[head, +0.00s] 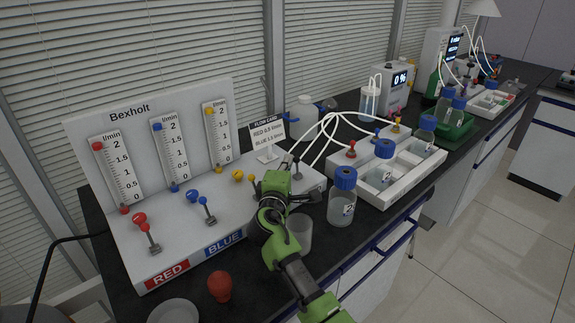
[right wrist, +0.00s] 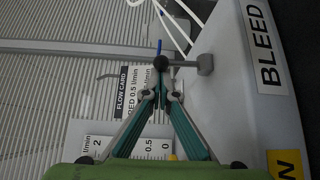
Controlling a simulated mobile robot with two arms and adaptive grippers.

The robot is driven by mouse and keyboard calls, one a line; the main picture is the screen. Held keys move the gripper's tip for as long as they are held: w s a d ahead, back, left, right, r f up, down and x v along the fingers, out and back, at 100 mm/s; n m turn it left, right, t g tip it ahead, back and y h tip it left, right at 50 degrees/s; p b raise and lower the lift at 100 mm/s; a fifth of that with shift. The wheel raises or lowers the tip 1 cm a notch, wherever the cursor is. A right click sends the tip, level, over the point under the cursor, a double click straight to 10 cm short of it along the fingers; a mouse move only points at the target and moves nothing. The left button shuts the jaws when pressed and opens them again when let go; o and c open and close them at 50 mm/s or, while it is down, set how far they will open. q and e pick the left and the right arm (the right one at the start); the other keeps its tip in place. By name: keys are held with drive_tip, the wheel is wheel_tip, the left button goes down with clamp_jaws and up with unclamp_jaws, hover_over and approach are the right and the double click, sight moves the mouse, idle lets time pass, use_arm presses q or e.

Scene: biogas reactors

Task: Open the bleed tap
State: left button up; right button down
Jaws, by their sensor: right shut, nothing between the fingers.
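In the head view a small grey tap (head: 297,168) stands at the right end of the white Bexholt panel base. My right gripper (right wrist: 161,92) is shut and empty; its fingertips converge just below the dark knob in the wrist picture. I cannot tell whether they touch it. In the head view my green right arm hides the front right part of the base. My left gripper is not in view.
Red (head: 141,222) and blue (head: 196,197) taps stand on the base, left of my right arm. A blue-capped bottle (head: 342,197) and a clear beaker (head: 299,234) stand close to the arm. A flow card (head: 267,136) stands behind.

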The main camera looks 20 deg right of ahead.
wheel_tip(320, 180, up, 10)
idle(0.6)
